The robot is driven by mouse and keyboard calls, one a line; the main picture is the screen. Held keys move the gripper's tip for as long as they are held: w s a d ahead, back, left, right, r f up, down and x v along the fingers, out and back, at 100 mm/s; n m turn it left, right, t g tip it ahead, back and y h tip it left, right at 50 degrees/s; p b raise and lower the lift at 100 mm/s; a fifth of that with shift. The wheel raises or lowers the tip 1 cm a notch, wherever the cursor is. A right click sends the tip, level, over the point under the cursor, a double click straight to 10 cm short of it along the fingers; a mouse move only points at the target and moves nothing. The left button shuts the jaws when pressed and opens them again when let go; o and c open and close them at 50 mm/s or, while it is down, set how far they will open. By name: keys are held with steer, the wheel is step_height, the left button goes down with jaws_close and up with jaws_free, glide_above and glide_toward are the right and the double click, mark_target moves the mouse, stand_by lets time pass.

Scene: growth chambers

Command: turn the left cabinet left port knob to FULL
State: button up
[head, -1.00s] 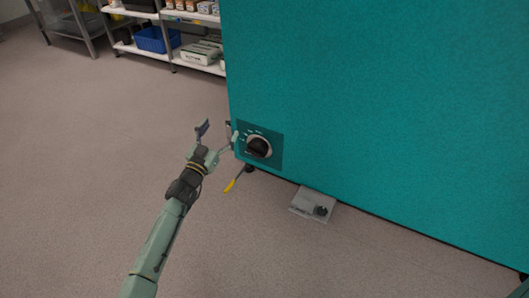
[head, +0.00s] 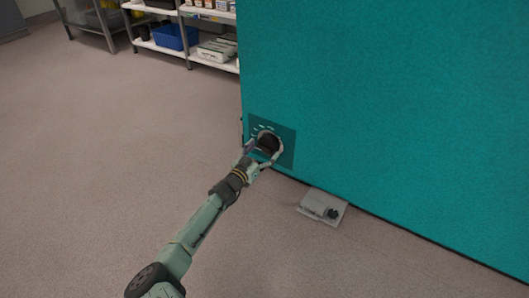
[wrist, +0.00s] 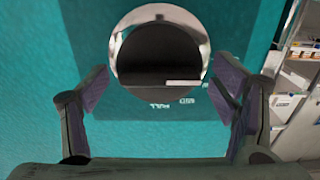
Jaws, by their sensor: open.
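The port knob is a round black dial with a silver rim (head: 269,143) on a dark teal plate low on the teal cabinet (head: 390,110). In the wrist view the knob (wrist: 160,55) fills the upper middle, with a pale bar at its lower right edge and upside-down lettering, partly readable as FULL, below it. My gripper (head: 264,152) is in front of the knob. In the wrist view its two fingers (wrist: 160,92) are spread, one on each side of the knob's lower part, with visible gaps to the rim. Whether a finger touches it is not clear.
A grey box with a black knob (head: 323,206) sits on the floor by the cabinet's base. Shelves with a blue bin (head: 176,37) stand at the back. The floor on the left is clear.

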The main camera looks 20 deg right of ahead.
steer(key=shift+w+d, duration=0.35)
steer(key=shift+d, duration=0.1)
steer(key=shift+c, duration=0.5)
steer(key=c, duration=0.8)
